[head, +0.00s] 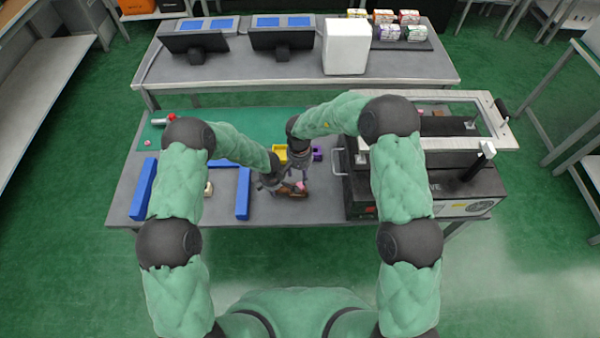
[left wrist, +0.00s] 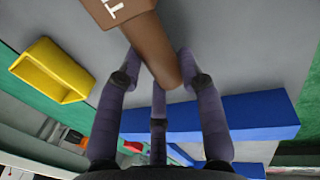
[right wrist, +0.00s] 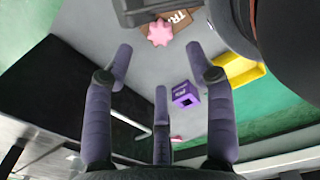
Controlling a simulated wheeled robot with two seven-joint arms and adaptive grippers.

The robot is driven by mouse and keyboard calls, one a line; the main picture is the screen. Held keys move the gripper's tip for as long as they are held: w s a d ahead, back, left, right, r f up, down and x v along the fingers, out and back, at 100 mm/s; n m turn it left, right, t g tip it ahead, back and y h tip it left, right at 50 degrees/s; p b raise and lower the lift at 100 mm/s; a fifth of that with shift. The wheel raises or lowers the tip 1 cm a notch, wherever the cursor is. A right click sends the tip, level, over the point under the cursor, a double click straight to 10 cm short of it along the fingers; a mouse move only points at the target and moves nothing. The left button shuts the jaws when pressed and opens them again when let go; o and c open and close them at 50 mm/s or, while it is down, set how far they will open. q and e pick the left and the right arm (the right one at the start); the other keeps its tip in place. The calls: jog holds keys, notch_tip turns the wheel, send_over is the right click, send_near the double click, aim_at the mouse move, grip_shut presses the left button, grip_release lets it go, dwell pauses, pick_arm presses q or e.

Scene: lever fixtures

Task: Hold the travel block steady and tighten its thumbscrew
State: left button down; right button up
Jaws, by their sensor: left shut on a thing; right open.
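The travel block is a brown bar with white letters, seen in the left wrist view (left wrist: 150,45) and at the top of the right wrist view (right wrist: 182,18). My left gripper (left wrist: 158,62) is shut on its rounded end. The pink star-shaped thumbscrew (right wrist: 160,32) sits at the block's lettered part; it is a small pink spot in the head view (head: 300,186). My right gripper (right wrist: 159,62) is open and empty, with its fingers apart from the thumbscrew. In the head view both hands are close together and partly hide the block.
A yellow bin (left wrist: 52,72) and a purple block (right wrist: 185,94) lie beyond the hands. Blue bars (head: 243,193) lie at left on the table. A black machine (head: 440,180) with a handle stands close at right. Bare grey tabletop surrounds the block.

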jog(key=s+d+r+m+g, duration=0.1)
jog(key=s+d+r+m, duration=0.15)
jog(key=d+m, duration=0.25)
jog(key=r+m+t, duration=0.1)
jog(key=m, duration=1.6)
send_over(301, 185)
notch_tip(301, 185, down, 11)
jog(key=shift+f, duration=0.2)
grip_shut()
